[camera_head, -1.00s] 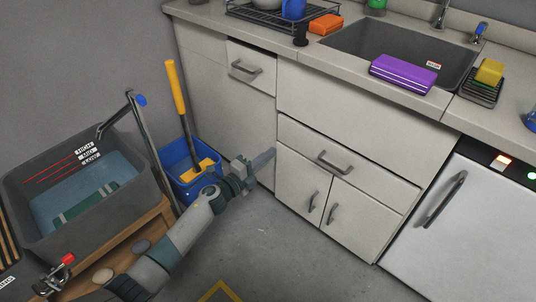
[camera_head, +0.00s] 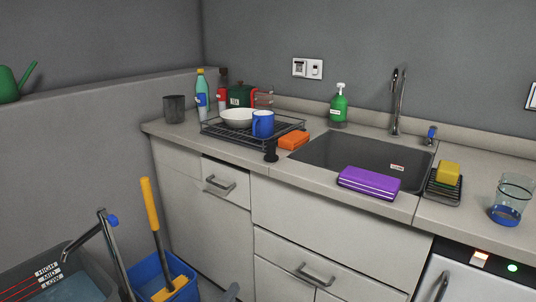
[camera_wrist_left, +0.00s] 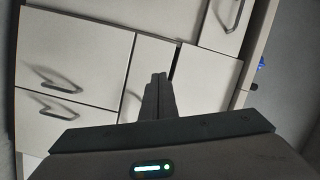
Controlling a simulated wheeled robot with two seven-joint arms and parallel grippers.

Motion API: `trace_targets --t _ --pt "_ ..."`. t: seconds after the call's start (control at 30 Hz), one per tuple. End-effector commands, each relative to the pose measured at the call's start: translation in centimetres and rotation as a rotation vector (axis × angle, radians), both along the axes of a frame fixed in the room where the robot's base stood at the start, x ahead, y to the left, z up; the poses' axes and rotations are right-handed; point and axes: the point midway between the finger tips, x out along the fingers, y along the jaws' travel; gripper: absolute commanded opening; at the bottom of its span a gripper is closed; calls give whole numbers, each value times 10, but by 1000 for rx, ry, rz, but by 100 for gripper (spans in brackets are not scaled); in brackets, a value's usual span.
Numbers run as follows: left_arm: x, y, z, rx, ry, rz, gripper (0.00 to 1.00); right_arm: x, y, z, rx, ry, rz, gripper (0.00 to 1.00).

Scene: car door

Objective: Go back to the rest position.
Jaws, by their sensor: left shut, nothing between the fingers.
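My left gripper (camera_wrist_left: 159,78) is shut and empty in the left wrist view, its two fingers together. White cabinet fronts with handles lie beyond it. The rest of the left arm is out of that view. My right gripper is not in view.
The counter holds a sink (camera_head: 350,158), purple pack (camera_head: 369,183), dish rack (camera_head: 215,130), blue mug (camera_head: 263,123) and glass (camera_head: 508,200). At lower left stand a blue bucket (camera_head: 150,272), a yellow-handled tool (camera_head: 150,205) and a grey basin (camera_head: 20,277) with a tap.

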Motion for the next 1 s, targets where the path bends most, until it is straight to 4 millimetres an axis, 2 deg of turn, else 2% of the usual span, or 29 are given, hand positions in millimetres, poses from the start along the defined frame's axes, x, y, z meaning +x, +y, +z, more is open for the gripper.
trace_targets --t 0.03,0.17,0.3,0.37,0.4,0.53,0.7,1.0 --pt "-20 8 -10 -71 59 54 0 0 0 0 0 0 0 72" --pt "-69 32 -33 -250 228 199 0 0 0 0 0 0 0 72" --pt "-133 51 -60 -424 428 337 0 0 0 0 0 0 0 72" --pt "-163 57 -71 -493 520 391 0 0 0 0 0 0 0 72" --pt "-184 59 -78 -538 582 425 0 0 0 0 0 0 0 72" --pt "-244 62 -91 -649 756 509 0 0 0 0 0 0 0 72" --pt "-299 61 -96 -729 909 569 0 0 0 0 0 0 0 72" --pt "-365 54 -94 -812 1092 627 0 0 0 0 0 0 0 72"
